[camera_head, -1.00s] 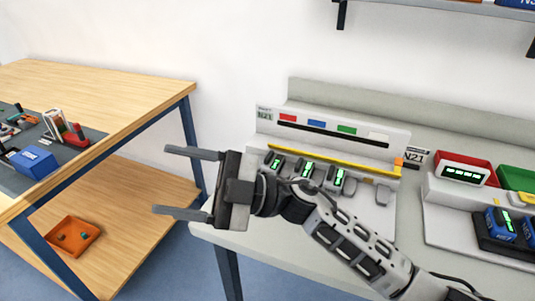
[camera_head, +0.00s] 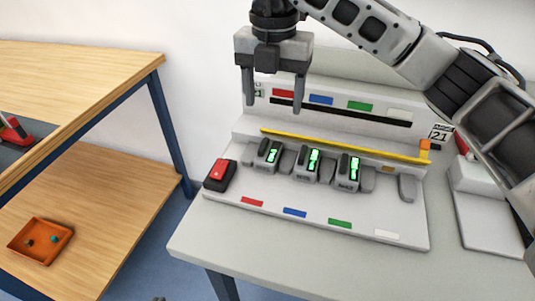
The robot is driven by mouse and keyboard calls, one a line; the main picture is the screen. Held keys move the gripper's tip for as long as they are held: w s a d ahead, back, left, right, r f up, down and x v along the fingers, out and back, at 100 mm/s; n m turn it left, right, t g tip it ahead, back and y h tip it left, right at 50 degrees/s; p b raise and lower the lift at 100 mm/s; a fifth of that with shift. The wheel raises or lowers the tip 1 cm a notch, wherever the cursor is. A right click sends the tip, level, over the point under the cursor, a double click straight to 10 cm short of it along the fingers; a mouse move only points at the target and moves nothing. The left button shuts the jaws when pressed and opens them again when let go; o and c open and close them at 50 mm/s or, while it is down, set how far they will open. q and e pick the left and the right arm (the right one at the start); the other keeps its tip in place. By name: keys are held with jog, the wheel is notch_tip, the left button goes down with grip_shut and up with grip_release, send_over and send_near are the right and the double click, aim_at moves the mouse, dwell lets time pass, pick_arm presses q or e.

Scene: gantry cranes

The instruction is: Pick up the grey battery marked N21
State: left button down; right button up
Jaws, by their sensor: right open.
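Three grey batteries with lit green displays stand side by side in the white rack (camera_head: 300,205): a left one (camera_head: 268,154), a middle one (camera_head: 308,164) and a right one (camera_head: 348,172). Their small markings are too blurred to read, so I cannot tell which is N21. My right gripper (camera_head: 275,105) is open and empty, fingers pointing down, apart from the batteries. It appears above and behind the left battery, in front of the rack's back panel. My left gripper is not in view.
A red-topped block (camera_head: 220,174) sits at the rack's left end. A yellow bar (camera_head: 340,145) runs behind the batteries. A label plate (camera_head: 440,135) reading "21" is partly hidden by my right arm. A wooden bench (camera_head: 70,80) with an orange tray (camera_head: 40,240) on its lower shelf stands left.

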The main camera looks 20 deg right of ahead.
send_over(269, 152)
jog(key=f, duration=0.5)
jog(key=shift+w+d+f, duration=0.25)
jog(key=shift+w+d, duration=0.1)
jog(key=shift+d, duration=0.05)
jog(key=f, duration=0.3)
jog(key=a+f+p, duration=0.1)
jog(key=shift+s+f, duration=0.35)
jog(key=shift+s, duration=0.05)
jog(key=shift+f, duration=0.4)
jog(key=c, duration=1.2)
